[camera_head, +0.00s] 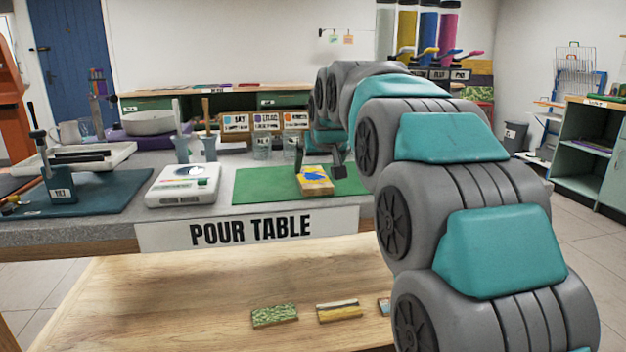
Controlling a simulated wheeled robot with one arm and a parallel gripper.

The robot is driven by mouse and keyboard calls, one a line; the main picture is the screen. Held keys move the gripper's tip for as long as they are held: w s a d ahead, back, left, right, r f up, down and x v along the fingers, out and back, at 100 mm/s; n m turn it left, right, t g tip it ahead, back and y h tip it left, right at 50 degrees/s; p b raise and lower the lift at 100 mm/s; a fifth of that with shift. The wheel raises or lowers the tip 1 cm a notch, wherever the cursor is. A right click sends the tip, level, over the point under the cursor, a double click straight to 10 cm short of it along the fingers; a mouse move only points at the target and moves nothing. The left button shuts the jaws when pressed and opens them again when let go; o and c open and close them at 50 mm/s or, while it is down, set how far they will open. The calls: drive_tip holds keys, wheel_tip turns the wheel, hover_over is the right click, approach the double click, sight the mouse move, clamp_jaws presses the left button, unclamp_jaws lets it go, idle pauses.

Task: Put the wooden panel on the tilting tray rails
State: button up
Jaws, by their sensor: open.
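A small wooden panel (314,181) with yellow and blue paint on top lies on the green mat (262,187) on the pour table. My gripper (340,170) is open and empty, just right of and slightly above the panel. My own arm hides part of it, and I cannot tell whether it touches the panel. A pale tray (112,157) with dark bars across it stands at the far left of the table, beside a lever stand (58,180). I cannot make out its rails clearly.
A white scale (183,186) stands between the tray and the green mat. Cups with sticks (195,147), clear glasses (262,147) and a grey bowl (150,122) stand behind. Painted pieces (275,316) lie on the wooden bench (190,300) in front.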

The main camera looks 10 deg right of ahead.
sight(312, 176)
drive_tip(key=shift+p+x, duration=0.45)
drive_tip(key=shift+x, duration=2.25)
drive_tip(key=shift+w+a+r, duration=0.15)
drive_tip(key=c, duration=1.3)
